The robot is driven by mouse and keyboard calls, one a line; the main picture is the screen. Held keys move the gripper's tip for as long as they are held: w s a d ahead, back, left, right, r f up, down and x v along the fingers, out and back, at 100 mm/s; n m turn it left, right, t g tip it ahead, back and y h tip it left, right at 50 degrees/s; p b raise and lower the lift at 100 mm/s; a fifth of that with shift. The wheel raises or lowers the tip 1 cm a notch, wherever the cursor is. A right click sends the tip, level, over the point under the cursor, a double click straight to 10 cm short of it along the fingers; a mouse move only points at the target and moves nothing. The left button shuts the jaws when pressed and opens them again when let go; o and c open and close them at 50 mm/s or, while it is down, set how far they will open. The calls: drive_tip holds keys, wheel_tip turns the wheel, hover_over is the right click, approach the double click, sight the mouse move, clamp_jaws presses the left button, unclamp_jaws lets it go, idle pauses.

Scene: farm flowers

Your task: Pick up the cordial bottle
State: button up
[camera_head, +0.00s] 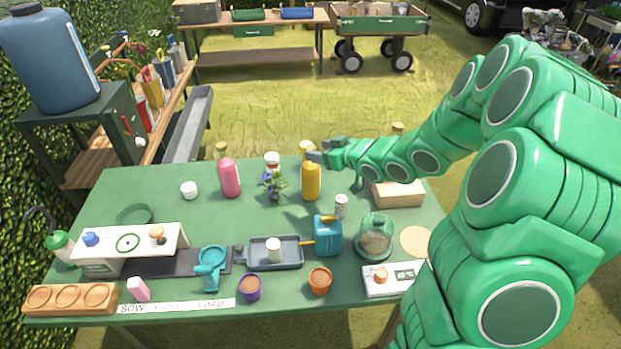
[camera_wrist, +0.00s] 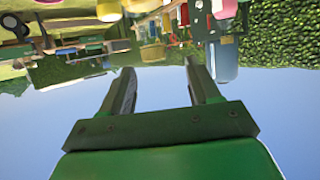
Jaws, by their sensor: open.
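Two tall bottles stand upright on the green table, and no readable label shows which is the cordial bottle. One is a pink bottle (camera_head: 229,178) with a tan top, left of centre at the back. The other is an orange-yellow bottle (camera_head: 310,182) with a pale cap. My gripper (camera_head: 316,152) is open and empty, pointing left at the height of the orange-yellow bottle's neck and partly covering it. I cannot tell whether they touch. In the wrist view my gripper's jaws (camera_wrist: 160,68) stand apart with sky between them; the scene appears upside down.
A flower posy (camera_head: 272,184) and a white-capped jar (camera_head: 272,160) stand between the bottles. A small can (camera_head: 341,206), a blue watering can (camera_head: 328,236), a glass cloche (camera_head: 375,236) and a wooden box (camera_head: 398,193) stand nearby. The table's back left is mostly clear.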

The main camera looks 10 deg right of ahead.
sight(313, 149)
drive_tip(key=shift+w+d+f+x, duration=0.1)
drive_tip(key=shift+d+x, duration=0.05)
drive_tip(key=shift+x, duration=0.8)
drive_tip(key=shift+w+d+f+x, duration=0.1)
drive_tip(key=shift+x, duration=0.9)
drive_tip(key=shift+d+x, duration=0.15)
drive_tip(key=shift+x, duration=0.8)
clamp_jaws()
